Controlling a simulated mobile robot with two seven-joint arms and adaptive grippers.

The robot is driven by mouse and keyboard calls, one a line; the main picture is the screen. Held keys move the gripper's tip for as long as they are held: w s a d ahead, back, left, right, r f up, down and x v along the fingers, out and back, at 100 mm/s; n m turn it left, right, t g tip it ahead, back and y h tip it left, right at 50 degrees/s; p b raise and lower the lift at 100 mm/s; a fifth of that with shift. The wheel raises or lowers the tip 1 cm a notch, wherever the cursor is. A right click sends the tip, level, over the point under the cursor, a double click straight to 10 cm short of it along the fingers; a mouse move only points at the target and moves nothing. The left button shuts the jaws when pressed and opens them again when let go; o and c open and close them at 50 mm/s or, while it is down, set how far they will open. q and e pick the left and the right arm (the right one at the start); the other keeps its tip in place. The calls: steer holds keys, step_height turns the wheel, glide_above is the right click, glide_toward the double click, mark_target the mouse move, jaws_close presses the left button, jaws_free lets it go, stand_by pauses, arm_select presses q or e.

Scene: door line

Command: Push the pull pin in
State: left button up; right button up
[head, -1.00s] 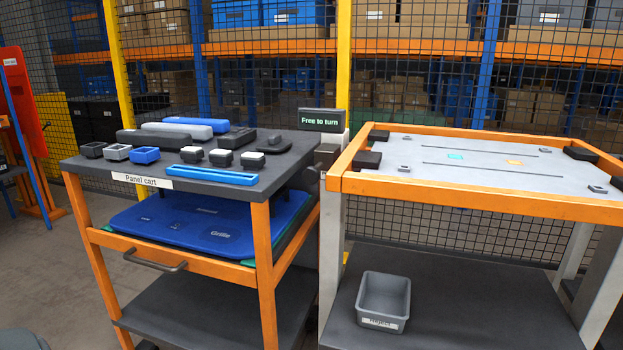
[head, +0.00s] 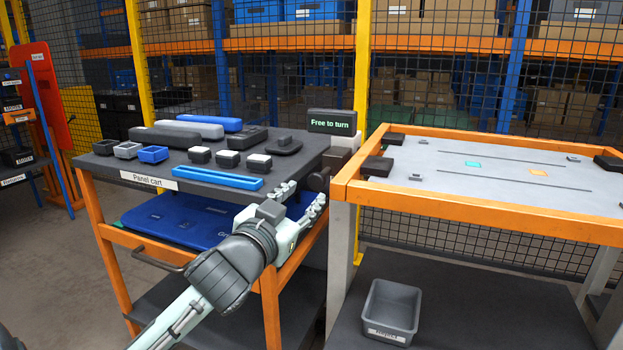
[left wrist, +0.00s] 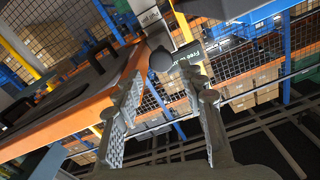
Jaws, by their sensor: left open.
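A dark round knob (left wrist: 162,60), which looks like the pull pin, shows just beyond my fingertips in the left wrist view. In the head view a dark block (head: 318,179) sits at the gap between the panel cart and the orange-framed table; I cannot tell the pin apart on it. My left gripper (head: 304,194) is open and empty, its fingertips near the cart's right front corner, just in front of that block. It also shows in the left wrist view (left wrist: 169,88), fingers apart, with the knob ahead between them. Contact cannot be told. My right gripper is not in view.
A sign (head: 332,122) reading "Free to turn" stands above the block. The panel cart (head: 215,182) carries several small parts and a blue panel below. The orange-framed table (head: 455,205) is close on the right, a grey bin (head: 391,312) on its lower shelf.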

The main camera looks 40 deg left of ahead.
mark_target(315, 183)
arm_select(q)
steer(key=x, duration=0.7)
steer(key=shift+w+r+p, duration=0.15)
steer(key=shift+r+p, duration=0.05)
steer(key=shift+p, duration=0.2)
steer(key=shift+w+a, duration=0.1)
steer(key=shift+f, duration=0.1)
steer(key=shift+c, duration=0.2)
jaws_close()
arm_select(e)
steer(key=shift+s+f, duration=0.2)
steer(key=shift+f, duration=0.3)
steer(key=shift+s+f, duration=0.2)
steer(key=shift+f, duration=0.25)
